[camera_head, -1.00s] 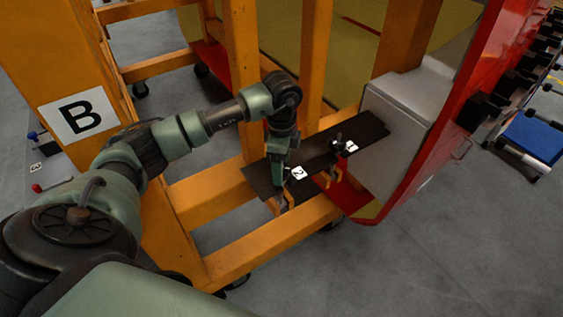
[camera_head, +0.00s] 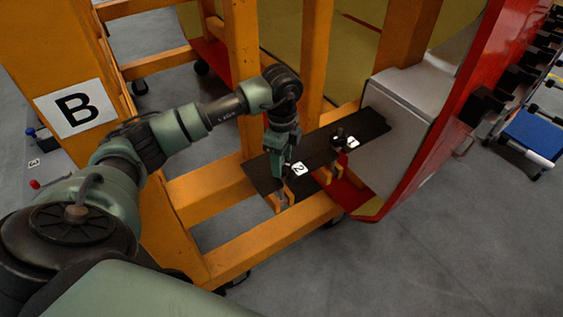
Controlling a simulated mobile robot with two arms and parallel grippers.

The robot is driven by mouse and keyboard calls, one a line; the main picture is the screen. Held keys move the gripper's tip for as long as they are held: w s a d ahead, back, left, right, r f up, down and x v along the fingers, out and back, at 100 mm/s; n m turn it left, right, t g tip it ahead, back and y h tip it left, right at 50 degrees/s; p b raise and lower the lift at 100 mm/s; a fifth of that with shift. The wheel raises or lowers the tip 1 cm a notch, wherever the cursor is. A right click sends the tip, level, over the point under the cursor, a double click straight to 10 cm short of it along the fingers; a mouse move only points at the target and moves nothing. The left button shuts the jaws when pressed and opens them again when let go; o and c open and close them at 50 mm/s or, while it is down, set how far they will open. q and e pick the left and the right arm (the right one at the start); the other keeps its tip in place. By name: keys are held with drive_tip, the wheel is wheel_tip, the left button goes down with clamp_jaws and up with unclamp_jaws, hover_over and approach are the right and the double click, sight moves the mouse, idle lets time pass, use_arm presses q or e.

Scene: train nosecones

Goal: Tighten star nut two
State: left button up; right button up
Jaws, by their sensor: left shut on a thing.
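My left gripper (camera_head: 284,174) points down at the black plate (camera_head: 318,148) on the orange frame, just left of the white label "2" (camera_head: 298,168). It is shut on star nut two, which the fingers mostly hide. Another dark star nut (camera_head: 337,134) stands on the plate beside the label "1" (camera_head: 353,142), farther right. My right gripper does not show.
The orange wheeled frame (camera_head: 270,242) with the label "B" (camera_head: 76,108) surrounds the arm on the left. A grey block (camera_head: 392,130) and a red nosecone shell (camera_head: 450,120) stand to the right of the plate. The grey floor at lower right is clear.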

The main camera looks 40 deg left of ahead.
use_arm(q)
drive_tip(key=m+b, duration=0.3)
drive_tip(key=m, duration=0.1)
drive_tip(key=shift+f, duration=0.1)
drive_tip(key=m+b, duration=0.2)
drive_tip(key=m, duration=0.3)
drive_tip(key=shift+b, duration=0.35)
drive_tip(key=m+b, duration=0.2)
drive_tip(key=m, duration=0.1)
drive_tip(key=shift+m, duration=0.3)
drive_tip(key=shift+r+m+b, duration=0.2)
drive_tip(key=shift+m+b, duration=0.55)
drive_tip(key=shift+m, duration=1.05)
drive_tip(key=o, duration=1.4)
drive_tip(key=shift+r, duration=0.1)
